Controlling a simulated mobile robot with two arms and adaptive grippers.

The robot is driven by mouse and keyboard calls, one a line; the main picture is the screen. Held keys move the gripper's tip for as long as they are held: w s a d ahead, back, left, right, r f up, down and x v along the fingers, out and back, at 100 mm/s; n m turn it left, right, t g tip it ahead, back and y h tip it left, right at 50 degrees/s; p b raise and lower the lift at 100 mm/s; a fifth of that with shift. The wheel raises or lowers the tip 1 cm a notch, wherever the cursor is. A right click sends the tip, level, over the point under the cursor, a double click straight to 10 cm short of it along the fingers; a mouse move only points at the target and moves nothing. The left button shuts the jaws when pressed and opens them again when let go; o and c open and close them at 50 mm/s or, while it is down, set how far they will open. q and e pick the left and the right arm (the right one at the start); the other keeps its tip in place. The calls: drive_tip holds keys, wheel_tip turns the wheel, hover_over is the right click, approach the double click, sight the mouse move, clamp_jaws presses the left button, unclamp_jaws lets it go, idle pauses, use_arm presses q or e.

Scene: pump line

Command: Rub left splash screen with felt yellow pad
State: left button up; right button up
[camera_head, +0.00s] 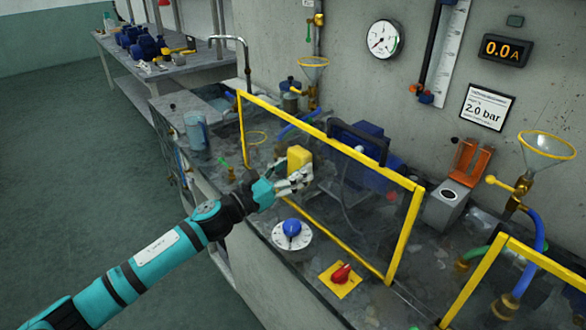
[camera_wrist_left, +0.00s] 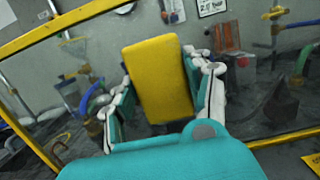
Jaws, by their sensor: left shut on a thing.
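The left splash screen (camera_head: 345,205) is a clear pane in a yellow frame, standing upright on the bench in the head view. Its yellow frame also crosses the left wrist view (camera_wrist_left: 60,28). My left gripper (camera_head: 297,172) is shut on the yellow felt pad (camera_head: 299,157) in front of the pane's left half. In the left wrist view the pad (camera_wrist_left: 158,78) stands between the two fingers, its broad face showing. I cannot tell whether the pad touches the pane. My right gripper is not in view.
A dial with a blue knob (camera_head: 292,234) and a red switch on a yellow plate (camera_head: 341,275) sit in front of the screen. A second yellow-framed screen (camera_head: 520,252) stands at the right. A blue pump (camera_head: 368,160) is behind the pane. A metal can (camera_head: 196,132) stands at left.

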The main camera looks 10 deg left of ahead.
use_arm(q)
drive_tip(key=shift+w+a+b, duration=0.4)
drive_tip(key=shift+w+a, duration=0.35)
drive_tip(key=shift+a, duration=0.25)
drive_tip(key=w+a+b, duration=0.1)
drive_tip(key=a, duration=0.1)
drive_tip(key=w+a+b, duration=0.1)
drive_tip(key=w, duration=0.1)
drive_tip(key=shift+a, duration=0.4)
drive_tip(key=shift+r+b+v, duration=0.25)
drive_tip(key=shift+b+v, duration=0.05)
drive_tip(key=shift+v, duration=1.15)
drive_tip(key=shift+r+b+v, duration=0.2)
drive_tip(key=shift+b+v, duration=0.1)
drive_tip(key=shift+v, duration=1.15)
